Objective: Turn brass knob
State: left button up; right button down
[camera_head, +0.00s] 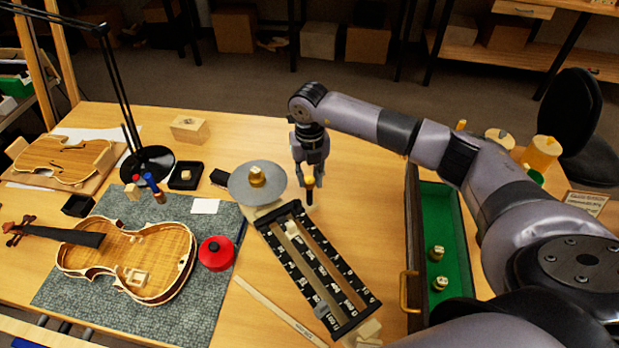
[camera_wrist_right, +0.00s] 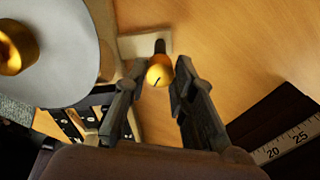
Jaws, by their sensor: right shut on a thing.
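The brass knob (camera_head: 309,183) is at the far end of a black-framed device (camera_head: 345,318) with a scale, on the wooden bench. In the wrist view the knob (camera_wrist_right: 159,75) is a small round gold ball with a dark line on it, at the end of a dark shaft. My right gripper (camera_head: 309,170) reaches down from above and is shut on the knob, with one finger on each side. The knob's sides are partly hidden by the fingers. My left gripper is not in view.
A grey disc (camera_head: 240,190) with a brass piece (camera_head: 256,176) stands close left of the gripper. A green-lined drawer (camera_head: 440,210) holding brass pieces is at right. A violin body (camera_head: 120,245) and red tin (camera_head: 216,253) lie on the grey mat (camera_head: 200,310). Bench behind the gripper is clear.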

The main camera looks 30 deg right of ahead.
aim_at(309, 179)
jog(key=n+b, duration=0.3)
jog(key=n, duration=0.1)
jog(key=shift+f+b, duration=0.2)
jog(key=shift+b, duration=0.1)
jog(key=shift+r+n+b, duration=0.15)
jog(key=shift+n+b, duration=1.2)
jog(key=shift+n, duration=0.65)
jog(key=c, duration=1.3)
grip_release()
jog(key=shift+c, duration=0.2)
jog(key=shift+r, duration=0.1)
notch_tip(309, 179, up, 12)
